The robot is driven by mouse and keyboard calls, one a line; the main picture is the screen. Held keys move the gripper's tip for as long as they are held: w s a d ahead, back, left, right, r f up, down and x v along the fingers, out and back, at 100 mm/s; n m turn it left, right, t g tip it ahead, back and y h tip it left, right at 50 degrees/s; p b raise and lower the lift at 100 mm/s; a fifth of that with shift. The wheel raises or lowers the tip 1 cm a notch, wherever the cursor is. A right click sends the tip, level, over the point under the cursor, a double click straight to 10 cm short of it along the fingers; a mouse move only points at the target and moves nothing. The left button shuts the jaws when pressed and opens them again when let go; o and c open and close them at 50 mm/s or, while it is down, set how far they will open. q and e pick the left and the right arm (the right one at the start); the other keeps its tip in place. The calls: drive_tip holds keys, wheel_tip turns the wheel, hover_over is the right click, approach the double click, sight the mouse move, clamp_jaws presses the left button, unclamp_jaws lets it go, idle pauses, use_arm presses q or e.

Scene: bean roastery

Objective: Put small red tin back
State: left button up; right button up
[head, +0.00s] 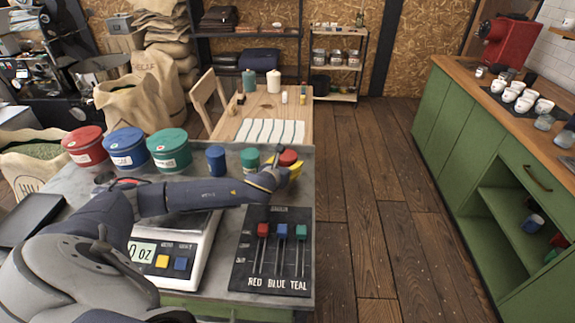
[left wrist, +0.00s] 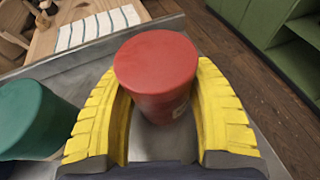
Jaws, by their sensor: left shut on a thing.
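The small red tin (head: 288,157) is at the right end of the row of small tins, near the table's right edge. In the left wrist view the red tin (left wrist: 156,72) stands upright between the yellow fingers. My left gripper (head: 293,170) is shut on it; it also shows in the left wrist view (left wrist: 160,110). Whether the tin touches the table is hard to tell. The small teal tin (head: 250,160) stands just left of it and shows in the left wrist view (left wrist: 35,118). The small blue tin (head: 215,160) stands further left. My right gripper is not in view.
Large red (head: 85,147), blue (head: 127,149) and teal (head: 169,150) tins stand on the table's left. A scale (head: 172,255) and a black slider panel labelled RED BLUE TEAL (head: 272,250) lie in front. A wooden table (head: 225,130) with a striped cloth (head: 270,131) stands behind.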

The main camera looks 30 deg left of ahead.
use_arm(q)
drive_tip(key=o, duration=1.3)
drive_tip(key=shift+s+r, duration=0.15)
drive_tip(key=v, duration=1.1)
drive_tip(key=shift+s+r, duration=0.2)
drive_tip(key=shift+s, duration=0.1)
